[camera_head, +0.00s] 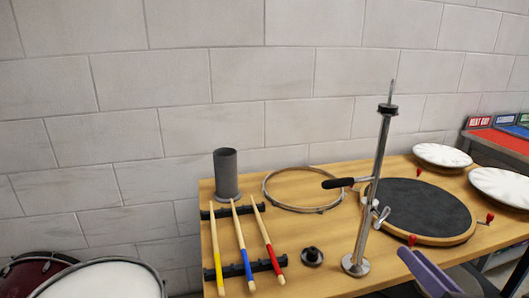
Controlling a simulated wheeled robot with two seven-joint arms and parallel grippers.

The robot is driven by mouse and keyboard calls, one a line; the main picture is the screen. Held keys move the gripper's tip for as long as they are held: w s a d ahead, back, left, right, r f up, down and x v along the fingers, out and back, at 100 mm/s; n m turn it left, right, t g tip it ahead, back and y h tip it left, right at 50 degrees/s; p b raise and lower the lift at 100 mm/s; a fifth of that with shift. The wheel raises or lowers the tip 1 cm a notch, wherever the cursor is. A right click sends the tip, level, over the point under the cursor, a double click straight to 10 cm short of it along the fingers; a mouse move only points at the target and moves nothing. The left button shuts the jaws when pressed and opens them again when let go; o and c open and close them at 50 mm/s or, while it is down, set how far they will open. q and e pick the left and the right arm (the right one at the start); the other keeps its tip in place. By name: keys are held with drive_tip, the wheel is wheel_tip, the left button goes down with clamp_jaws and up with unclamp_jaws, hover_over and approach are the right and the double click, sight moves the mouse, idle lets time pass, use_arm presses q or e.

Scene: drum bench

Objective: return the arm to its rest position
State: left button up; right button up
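The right arm shows only in part at the lower right, where a purple-grey piece, apparently of my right gripper (430,273), reaches up in front of the bench edge. Its fingertips are not clear, so I cannot tell whether it is open or shut. I see nothing held in it. My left gripper is not in view.
The wooden bench (318,263) carries a chrome stand (369,200), a dark round pad (425,208), a hoop (276,203), a grey cylinder (227,174), a black knob (312,256) and drumsticks (241,245) on racks. White discs (441,156) lie right. Drums (102,281) stand lower left.

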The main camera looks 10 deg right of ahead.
drive_tip(key=s+a+f+m+g+h, duration=0.1)
drive_tip(key=s+f+m+g, duration=0.25)
drive_tip(key=f+m, duration=0.55)
drive_tip(key=s+f+m+g+h, duration=0.2)
drive_tip(key=s+f+m, duration=0.2)
drive_tip(key=f+m, duration=0.5)
drive_tip(key=s+a+f+m+g+y, duration=0.2)
drive_tip(key=s+a+f+m, duration=0.2)
drive_tip(key=a+f, duration=0.3)
drive_tip(key=s+a+f+m+g+y, duration=0.2)
drive_tip(key=s+a+f+m, duration=0.2)
drive_tip(key=a+f+m, duration=0.3)
drive_tip(key=a+f, duration=0.1)
drive_tip(key=a, duration=0.4)
drive_tip(key=shift+s, duration=0.2)
